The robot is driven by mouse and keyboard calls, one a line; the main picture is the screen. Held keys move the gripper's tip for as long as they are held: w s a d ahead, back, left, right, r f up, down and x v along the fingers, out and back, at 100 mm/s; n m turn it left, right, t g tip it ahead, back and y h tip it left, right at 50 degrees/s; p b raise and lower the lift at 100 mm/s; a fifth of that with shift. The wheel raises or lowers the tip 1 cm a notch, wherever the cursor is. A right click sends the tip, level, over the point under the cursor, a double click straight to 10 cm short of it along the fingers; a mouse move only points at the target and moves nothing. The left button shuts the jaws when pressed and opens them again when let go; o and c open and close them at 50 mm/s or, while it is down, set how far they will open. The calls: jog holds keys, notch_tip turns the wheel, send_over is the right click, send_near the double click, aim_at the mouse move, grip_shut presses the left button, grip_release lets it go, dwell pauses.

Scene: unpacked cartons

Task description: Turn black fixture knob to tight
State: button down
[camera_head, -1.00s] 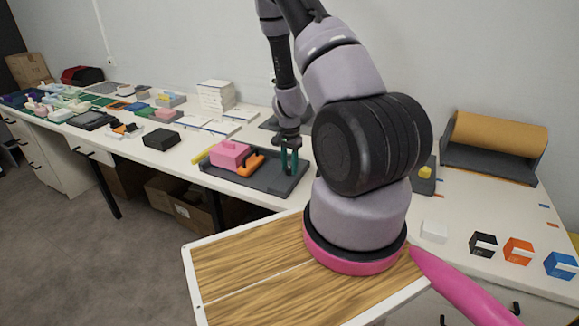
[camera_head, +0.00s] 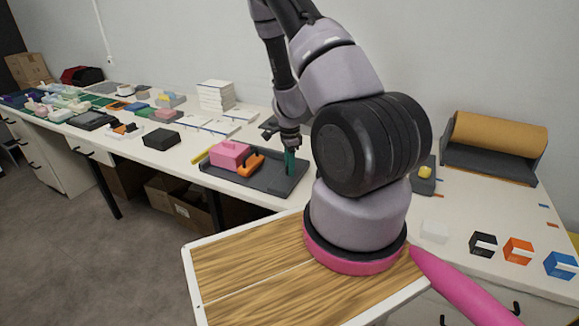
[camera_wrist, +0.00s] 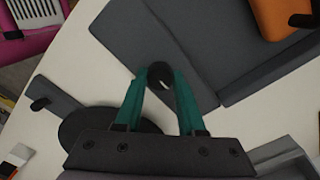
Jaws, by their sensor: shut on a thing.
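The black knob (camera_wrist: 158,72) shows in the wrist view as a small round dark top with a short white mark. It sits between the teal fingertips of my gripper (camera_wrist: 162,78), which is shut on it from both sides. In the head view my gripper (camera_head: 290,162) points down at the right part of the dark grey fixture tray (camera_head: 262,183). The knob cannot be made out there. The grey fixture surface (camera_wrist: 215,50) also shows in the wrist view. Any tight marking is not visible.
A pink block (camera_head: 229,154) and an orange handle-like piece (camera_head: 250,165) stand on the tray, left of my gripper. The white bench (camera_head: 190,150) holds a black block (camera_head: 161,139) further left and a white stack (camera_head: 215,95) behind. Black, orange and blue holders stand at right.

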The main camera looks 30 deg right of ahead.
dwell(0.4)
jog(key=c, duration=0.5)
grip_release()
notch_tip(320, 180, up, 11)
